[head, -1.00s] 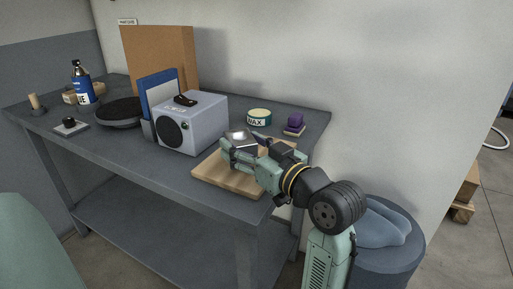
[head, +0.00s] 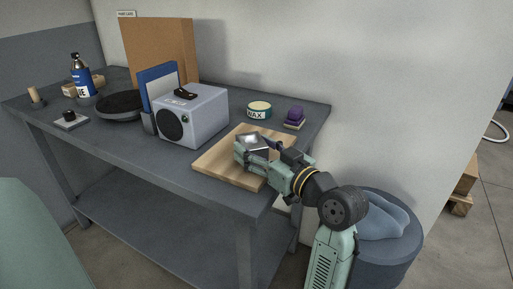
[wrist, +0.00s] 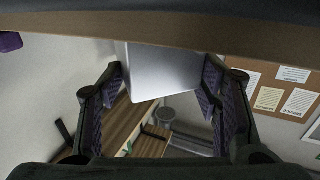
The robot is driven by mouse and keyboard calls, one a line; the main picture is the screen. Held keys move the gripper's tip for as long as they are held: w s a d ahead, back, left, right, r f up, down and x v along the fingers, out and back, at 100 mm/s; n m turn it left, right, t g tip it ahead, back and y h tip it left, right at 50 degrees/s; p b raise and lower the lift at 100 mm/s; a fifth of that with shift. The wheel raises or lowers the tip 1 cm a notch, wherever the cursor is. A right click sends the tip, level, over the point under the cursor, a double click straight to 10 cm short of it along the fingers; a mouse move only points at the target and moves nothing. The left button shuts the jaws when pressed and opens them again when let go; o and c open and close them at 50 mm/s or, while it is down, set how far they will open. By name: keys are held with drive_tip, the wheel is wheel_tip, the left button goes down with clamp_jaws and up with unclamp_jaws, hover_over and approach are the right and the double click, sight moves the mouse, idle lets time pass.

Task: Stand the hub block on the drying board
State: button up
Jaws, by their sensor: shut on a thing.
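The hub block (head: 252,141) is a silvery, flat-faced block held at the tip of my gripper (head: 256,154). In the wrist view the hub block (wrist: 165,72) sits between the two purple-padded fingers of my gripper (wrist: 165,92), which is shut on it. The drying board (head: 216,162) is a light wooden board at the right front of the grey table. My gripper and the block are over the board's right part in the head view. The block's underside is hidden, so I cannot tell whether it touches the board.
A silver speaker-like box (head: 192,115) stands just left of the board. A wax tin (head: 259,110) and a purple brush-like item (head: 295,116) stand behind it. The left part of the board is bare. The table's right edge is close to my arm.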

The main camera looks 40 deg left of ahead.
drive_tip(key=o, duration=1.7)
drive_tip(key=shift+r, duration=0.1)
